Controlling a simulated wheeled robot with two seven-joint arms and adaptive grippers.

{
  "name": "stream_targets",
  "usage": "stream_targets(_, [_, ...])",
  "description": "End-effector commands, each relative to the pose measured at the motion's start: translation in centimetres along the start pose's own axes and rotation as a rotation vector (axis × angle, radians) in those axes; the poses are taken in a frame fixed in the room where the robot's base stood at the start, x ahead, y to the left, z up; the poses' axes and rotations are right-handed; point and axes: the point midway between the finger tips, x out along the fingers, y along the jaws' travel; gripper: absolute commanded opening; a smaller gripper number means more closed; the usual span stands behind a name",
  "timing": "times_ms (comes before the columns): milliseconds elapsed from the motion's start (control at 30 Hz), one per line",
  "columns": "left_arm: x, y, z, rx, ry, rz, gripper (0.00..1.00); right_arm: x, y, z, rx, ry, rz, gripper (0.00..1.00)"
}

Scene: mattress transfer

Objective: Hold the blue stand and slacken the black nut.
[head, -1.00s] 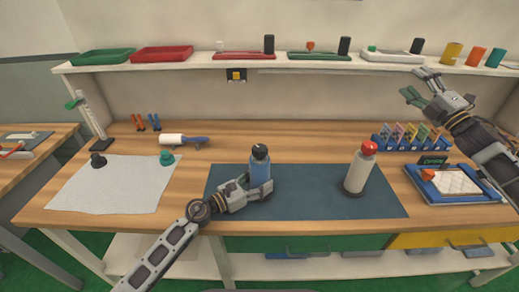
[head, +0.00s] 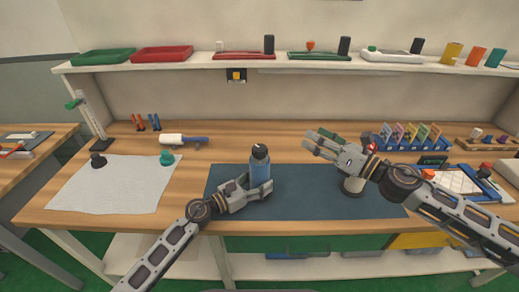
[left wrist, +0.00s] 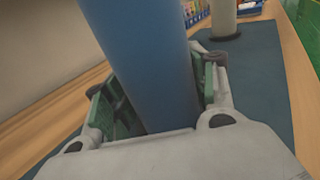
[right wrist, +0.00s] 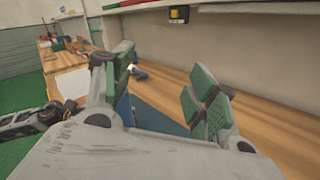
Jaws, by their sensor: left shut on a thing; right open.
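The blue stand (head: 260,172) stands upright on the dark blue mat, with the black nut (head: 259,151) on its top. My left gripper (head: 258,190) is shut around the lower part of the stand; the left wrist view shows the blue column (left wrist: 150,60) between its green-padded fingers. My right gripper (head: 318,143) is open and empty, to the right of the stand and a little higher than the nut, with its fingers pointing left. In the right wrist view its fingers (right wrist: 165,95) are spread, and the nut cannot be made out there.
The dark blue mat (head: 310,200) has bare room between the stands. A white-and-blue tool (head: 185,140) and a grey cloth (head: 115,190) lie left. A blue rack (head: 405,145) stands right. A shelf (head: 200,65) runs above.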

Motion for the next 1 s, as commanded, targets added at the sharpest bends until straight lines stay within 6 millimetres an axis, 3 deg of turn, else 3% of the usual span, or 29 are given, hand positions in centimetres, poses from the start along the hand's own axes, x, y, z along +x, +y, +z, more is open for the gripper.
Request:
stream_targets(200, [0.1,0.0,0.3,0.002,-0.005,0.001,0.0,0.5,4.4,-4.6,-0.2,0.046,0.076,0.58])
stream_targets(400, [0.1,0.0,0.3,0.002,-0.005,0.001,0.0,0.6,6.6,-6.8,-0.306,0.061,0.118,0.58])
stream_targets(1000, [0.1,0.0,0.3,0.001,-0.005,0.001,0.0,0.7,7.1,-7.2,-0.33,0.062,0.127,0.58])
